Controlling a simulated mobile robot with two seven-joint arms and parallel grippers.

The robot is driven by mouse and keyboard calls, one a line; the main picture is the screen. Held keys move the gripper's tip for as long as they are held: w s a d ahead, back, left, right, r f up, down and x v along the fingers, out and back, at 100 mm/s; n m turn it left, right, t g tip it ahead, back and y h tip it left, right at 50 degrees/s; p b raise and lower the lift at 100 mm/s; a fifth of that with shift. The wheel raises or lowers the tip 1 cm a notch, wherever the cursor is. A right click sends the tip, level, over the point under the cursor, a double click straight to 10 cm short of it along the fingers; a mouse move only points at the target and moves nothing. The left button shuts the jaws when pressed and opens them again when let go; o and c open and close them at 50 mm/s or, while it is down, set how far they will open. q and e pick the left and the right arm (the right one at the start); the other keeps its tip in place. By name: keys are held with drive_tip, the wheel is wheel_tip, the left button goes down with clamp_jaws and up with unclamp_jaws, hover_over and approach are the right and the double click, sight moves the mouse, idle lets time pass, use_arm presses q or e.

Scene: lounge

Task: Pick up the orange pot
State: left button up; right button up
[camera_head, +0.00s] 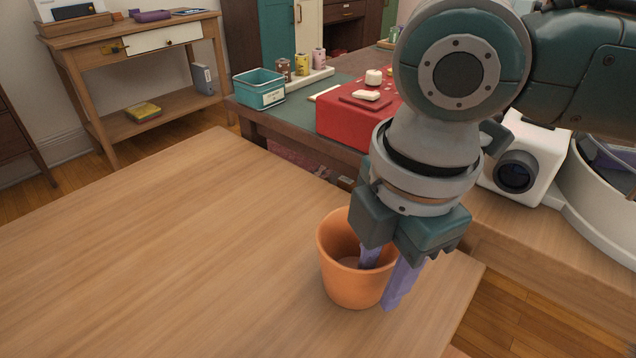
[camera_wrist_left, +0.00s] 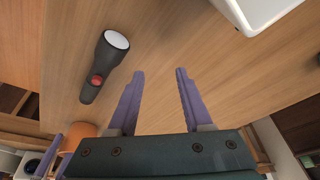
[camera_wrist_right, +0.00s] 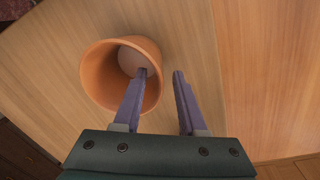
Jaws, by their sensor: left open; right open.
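The orange pot (camera_head: 345,284) stands upright and empty on the wooden table near its right corner. My right gripper (camera_head: 384,278) is open at the pot's right rim. One purple finger reaches inside the pot and the other is outside, so the wall lies between them. The right wrist view shows the same pot (camera_wrist_right: 96,76) with one finger over its opening and the right gripper (camera_wrist_right: 160,75) apart. My left gripper (camera_wrist_left: 159,72) is open and empty above the table; the orange pot (camera_wrist_left: 78,134) shows at the lower left of that view.
The wooden table (camera_head: 150,250) is bare left of the pot. A black flashlight (camera_wrist_left: 104,66) and a white object (camera_wrist_left: 255,10) lie under the left wrist. Behind are a red box (camera_head: 345,122), a teal bin (camera_head: 258,88) and a white device (camera_head: 530,155).

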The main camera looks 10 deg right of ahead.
clamp_jaws()
drive_tip(key=shift+w+r, duration=0.1)
idle(1.3)
